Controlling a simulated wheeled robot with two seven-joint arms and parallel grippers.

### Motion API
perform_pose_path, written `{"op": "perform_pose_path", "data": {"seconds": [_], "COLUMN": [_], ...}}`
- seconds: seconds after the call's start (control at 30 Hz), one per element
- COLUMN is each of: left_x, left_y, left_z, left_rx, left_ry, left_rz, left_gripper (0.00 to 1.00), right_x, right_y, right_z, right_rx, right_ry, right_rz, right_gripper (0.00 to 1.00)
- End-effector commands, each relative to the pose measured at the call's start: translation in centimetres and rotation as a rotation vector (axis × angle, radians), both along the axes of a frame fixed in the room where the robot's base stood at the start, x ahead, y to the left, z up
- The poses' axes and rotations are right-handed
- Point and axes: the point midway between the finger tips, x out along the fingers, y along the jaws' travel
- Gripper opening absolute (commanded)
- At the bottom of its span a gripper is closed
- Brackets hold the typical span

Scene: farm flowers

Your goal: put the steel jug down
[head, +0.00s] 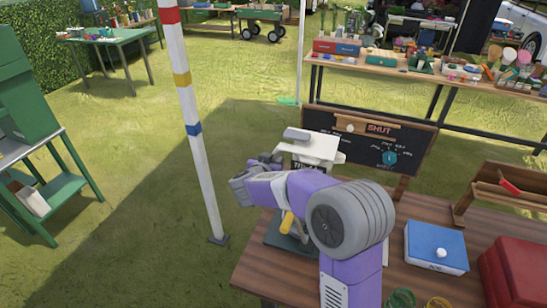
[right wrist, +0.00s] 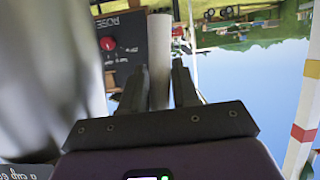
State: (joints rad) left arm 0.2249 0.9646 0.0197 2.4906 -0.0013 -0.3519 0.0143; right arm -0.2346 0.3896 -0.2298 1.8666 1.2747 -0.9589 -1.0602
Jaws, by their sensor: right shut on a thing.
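My right gripper (head: 266,162) is at the end of my purple arm, at the left end of the wooden table (head: 255,262), beside a white-topped device. In the right wrist view its two dark fingers (right wrist: 158,85) are shut on a pale upright bar (right wrist: 158,50). A large blurred grey curved surface (right wrist: 45,65) fills the left of that view; it looks like the steel jug, with the bar as its handle. In the head view I cannot make the jug out behind my arm. My left gripper is not in view.
The white-topped device (head: 320,147) stands before a chalkboard (head: 418,150) marked SHUT. A blue box (head: 436,248) and a red box (head: 515,270) take up the table's right. A striped pole (head: 192,110) stands left of the table. Grass is open beyond it.

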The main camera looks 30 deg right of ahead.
Motion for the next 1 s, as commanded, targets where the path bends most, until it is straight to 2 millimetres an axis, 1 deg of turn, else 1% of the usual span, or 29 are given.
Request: {"op": "perform_pose_path", "data": {"seconds": [0.03, 0.07, 0.17, 0.3, 0.43, 0.53, 0.9, 0.93, 1.0], "left_x": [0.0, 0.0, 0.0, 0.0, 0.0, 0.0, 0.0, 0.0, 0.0], "left_y": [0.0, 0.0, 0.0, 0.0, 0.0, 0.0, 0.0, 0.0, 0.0], "left_z": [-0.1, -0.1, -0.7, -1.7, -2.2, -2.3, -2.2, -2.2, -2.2], "left_rx": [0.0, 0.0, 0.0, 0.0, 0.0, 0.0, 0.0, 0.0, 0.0], "left_ry": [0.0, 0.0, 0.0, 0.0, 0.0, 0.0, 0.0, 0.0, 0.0], "left_rz": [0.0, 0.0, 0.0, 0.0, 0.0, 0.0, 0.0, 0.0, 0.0], "left_gripper": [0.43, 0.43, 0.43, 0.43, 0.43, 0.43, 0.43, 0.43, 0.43], "right_x": [0.1, 0.1, 0.1, 0.1, 0.1, 0.1, 0.1, 0.0, 0.0], "right_y": [-0.1, -0.1, -0.1, -0.1, -0.1, -0.1, -0.1, 0.0, 0.0], "right_z": [0.3, 0.1, -1.1, -3.2, -4.5, -4.8, -4.9, -5.4, -5.3], "right_rx": [-0.011, -0.011, -0.013, -0.012, -0.012, -0.012, -0.012, -0.001, -0.002], "right_ry": [-0.004, -0.004, -0.001, -0.001, -0.003, -0.003, -0.003, 0.0, 0.0], "right_rz": [0.002, 0.002, 0.002, 0.001, 0.002, 0.002, 0.002, 0.0, -0.001], "right_gripper": [0.0, 0.0, 0.0, 0.0, 0.0, 0.0, 0.0, 0.33, 0.44]}}
